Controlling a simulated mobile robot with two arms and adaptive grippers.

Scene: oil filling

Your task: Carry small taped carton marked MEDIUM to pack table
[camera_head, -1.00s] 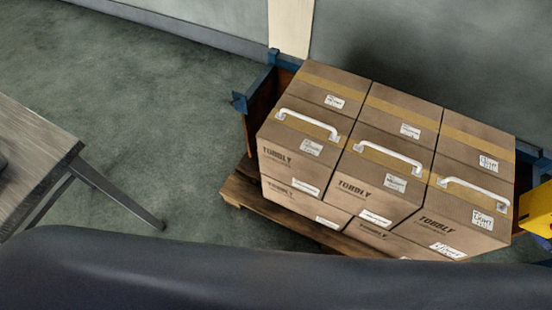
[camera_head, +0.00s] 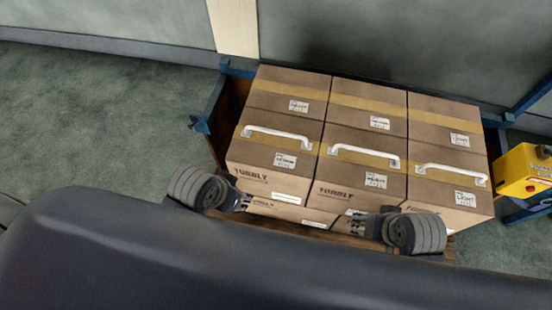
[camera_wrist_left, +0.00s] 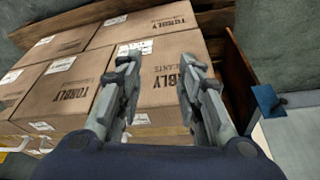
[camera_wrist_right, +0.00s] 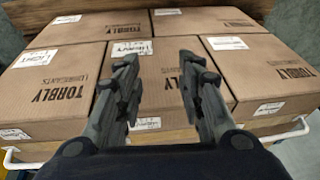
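The front top row has a left carton (camera_head: 266,179), a middle carton (camera_head: 345,189) and a right carton (camera_head: 440,207), each with a white handle. My left gripper (camera_head: 244,203) is before the left carton's front, and my right gripper (camera_head: 358,221) is low before the middle carton. Both are open and empty in the wrist views (camera_wrist_left: 158,64) (camera_wrist_right: 158,64), fingers pointing toward cartons.
The stack sits in a wooden pallet crate with a brown side wall (camera_head: 217,125) and blue corner brackets (camera_head: 200,124). A yellow box-shaped unit (camera_head: 522,170) stands close at the right. A wall is behind. Green floor (camera_head: 90,120) is clear on the left.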

